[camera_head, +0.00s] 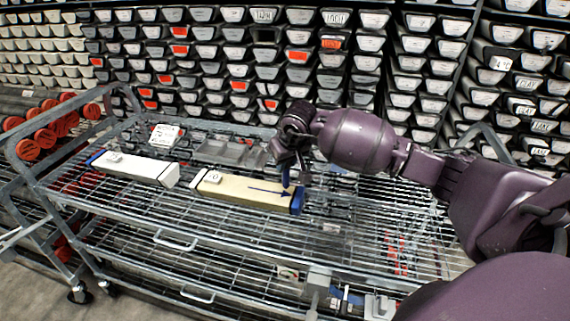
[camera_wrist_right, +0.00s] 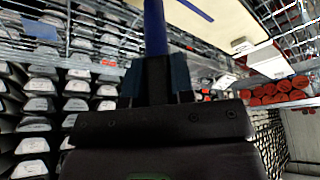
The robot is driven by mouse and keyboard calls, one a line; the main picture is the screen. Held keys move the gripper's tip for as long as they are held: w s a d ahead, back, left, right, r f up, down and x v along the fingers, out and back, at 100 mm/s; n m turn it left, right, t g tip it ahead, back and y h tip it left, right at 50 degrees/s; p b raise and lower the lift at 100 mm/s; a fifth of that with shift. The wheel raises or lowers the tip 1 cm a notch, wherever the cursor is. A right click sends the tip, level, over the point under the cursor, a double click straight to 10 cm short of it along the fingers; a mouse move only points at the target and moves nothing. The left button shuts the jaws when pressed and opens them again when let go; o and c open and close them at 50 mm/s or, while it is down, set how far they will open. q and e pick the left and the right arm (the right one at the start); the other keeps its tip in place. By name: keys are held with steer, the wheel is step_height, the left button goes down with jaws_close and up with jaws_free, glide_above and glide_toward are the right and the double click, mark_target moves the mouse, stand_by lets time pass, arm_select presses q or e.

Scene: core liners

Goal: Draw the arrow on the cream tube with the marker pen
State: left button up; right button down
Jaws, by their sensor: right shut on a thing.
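The cream tube (camera_head: 232,190) lies on the wire-shelf cart, with a white cap at its left end and a blue cap (camera_head: 297,200) at its right end. A dark blue line (camera_head: 262,190) runs along its top towards the blue cap; it also shows in the wrist view (camera_wrist_right: 196,10) on the cream tube (camera_wrist_right: 232,28). My right gripper (camera_head: 287,163) is above the tube's right end, shut on the blue marker pen (camera_wrist_right: 154,28). The pen points down at the tube's top; I cannot tell whether its tip touches. My left gripper is not in view.
A white tube (camera_head: 135,168) lies to the left on the same cart (camera_head: 150,222). A grey tray (camera_head: 225,152) and a small white box (camera_head: 164,135) stand behind. Racks of core trays (camera_head: 230,60) fill the background. The cart's front wires are bare.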

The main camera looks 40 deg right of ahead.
steer(key=shift+r+p, duration=0.4)
steer(key=shift+r, duration=0.75)
steer(key=shift+r+p, duration=0.6)
steer(key=shift+r, duration=1.05)
